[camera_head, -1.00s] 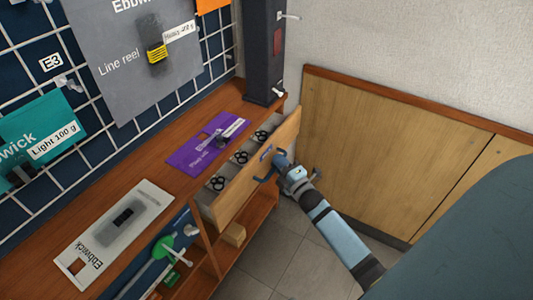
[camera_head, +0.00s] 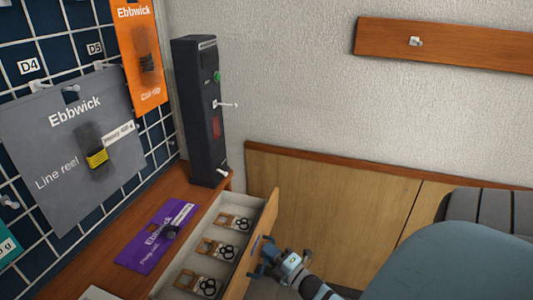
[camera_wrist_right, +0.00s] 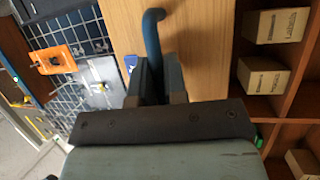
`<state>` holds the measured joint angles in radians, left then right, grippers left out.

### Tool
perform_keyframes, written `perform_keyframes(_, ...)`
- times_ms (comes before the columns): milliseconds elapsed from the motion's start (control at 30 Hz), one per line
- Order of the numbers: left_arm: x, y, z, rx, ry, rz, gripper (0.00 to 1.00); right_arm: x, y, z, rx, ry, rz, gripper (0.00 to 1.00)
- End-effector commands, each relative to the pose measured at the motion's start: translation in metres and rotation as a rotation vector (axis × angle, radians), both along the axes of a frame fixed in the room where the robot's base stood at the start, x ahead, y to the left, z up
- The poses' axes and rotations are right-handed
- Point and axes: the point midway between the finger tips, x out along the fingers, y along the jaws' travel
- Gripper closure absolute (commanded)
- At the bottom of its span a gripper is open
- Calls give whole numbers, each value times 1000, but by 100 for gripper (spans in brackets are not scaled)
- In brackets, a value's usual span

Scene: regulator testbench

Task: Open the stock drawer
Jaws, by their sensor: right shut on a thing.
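The stock drawer (camera_head: 263,232) stands pulled out from the wooden counter, its wooden front towards the lower middle of the head view. Inside its pale tray lie three cards with black looped items. My right gripper (camera_head: 266,256) is at the outside of the drawer front, shut on the blue drawer handle. In the right wrist view the blue handle (camera_wrist_right: 152,32) runs between the dark fingers of my right gripper (camera_wrist_right: 156,76), against the wooden front. The gripper hides part of the handle. My left gripper is not in view.
A purple Ebbwick card (camera_head: 156,236) lies on the counter beside the drawer. A dark upright unit (camera_head: 202,115) stands at the counter's end. Wood panelling (camera_head: 330,205) lines the wall beyond. The right wrist view shows small boxes (camera_wrist_right: 277,26) on shelves to the right.

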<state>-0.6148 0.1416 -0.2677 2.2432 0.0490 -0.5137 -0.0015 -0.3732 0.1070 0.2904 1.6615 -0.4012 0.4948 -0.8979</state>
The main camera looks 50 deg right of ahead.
Motion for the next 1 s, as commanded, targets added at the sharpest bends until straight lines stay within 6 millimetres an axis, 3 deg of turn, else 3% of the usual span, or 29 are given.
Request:
perform_keyframes(100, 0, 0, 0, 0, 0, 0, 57, 0, 1, 0, 1, 0, 0, 100)
perform_keyframes(133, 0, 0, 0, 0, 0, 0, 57, 0, 1, 0, 1, 1, 0, 83)
perform_keyframes(200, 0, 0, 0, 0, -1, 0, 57, 0, 1, 0, 1, 1, 0, 67)
perform_keyframes(233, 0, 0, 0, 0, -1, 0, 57, 0, 1, 0, 1, 1, 0, 63)
perform_keyframes(500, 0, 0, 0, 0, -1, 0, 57, -1, 0, 0, 0, 1, 0, 63)
perform_keyframes(633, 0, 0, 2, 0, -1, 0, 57, -10, 0, -2, 1, 3, 0, 63)
perform_keyframes(1000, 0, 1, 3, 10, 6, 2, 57, -88, 1, -15, 1, 4, -2, 63)
